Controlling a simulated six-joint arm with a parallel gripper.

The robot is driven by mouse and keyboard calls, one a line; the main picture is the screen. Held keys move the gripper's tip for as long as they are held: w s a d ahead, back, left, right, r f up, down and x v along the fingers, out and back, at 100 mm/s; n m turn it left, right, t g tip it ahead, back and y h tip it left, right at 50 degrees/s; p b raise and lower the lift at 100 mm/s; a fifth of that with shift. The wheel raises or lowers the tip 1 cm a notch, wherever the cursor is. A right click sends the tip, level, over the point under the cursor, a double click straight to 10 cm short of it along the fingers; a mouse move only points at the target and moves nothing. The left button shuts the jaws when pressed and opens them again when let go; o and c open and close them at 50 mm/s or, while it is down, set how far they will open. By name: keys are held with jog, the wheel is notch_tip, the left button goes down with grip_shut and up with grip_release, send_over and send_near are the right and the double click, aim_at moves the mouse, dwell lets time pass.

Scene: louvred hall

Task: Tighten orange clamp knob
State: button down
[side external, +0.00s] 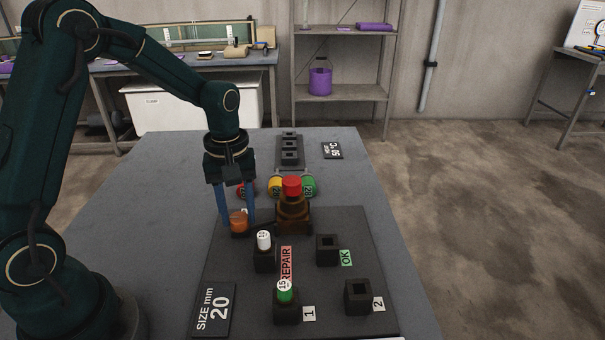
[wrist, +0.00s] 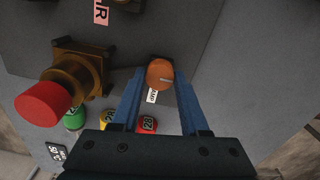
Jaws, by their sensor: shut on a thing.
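The orange clamp knob (side external: 239,221) sits on a dark base at the far left of the dark board (side external: 330,225). My gripper (side external: 236,222) reaches down to it from above, with one blue finger on each side, shut on the knob. In the wrist view the orange knob (wrist: 160,74) lies between the fingertips (wrist: 160,80), with a pale line on its top face. A brown clamp body with a red cap (side external: 292,187) stands right of the knob; its red cap (wrist: 43,103) shows at the left in the wrist view.
A white-topped piece (side external: 264,240) and a green-topped piece (side external: 285,292) stand in black holders. Empty holders (side external: 328,250) (side external: 358,296) are at the right, by the OK and 2 labels. Red, yellow (side external: 275,186) and green (side external: 309,186) pieces lie behind the clamp. A black rack (side external: 289,152) stands farther back.

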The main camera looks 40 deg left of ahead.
aim_at(239, 218)
jog(key=shift+c, duration=2)
grip_release()
jog(key=shift+r, duration=2.6)
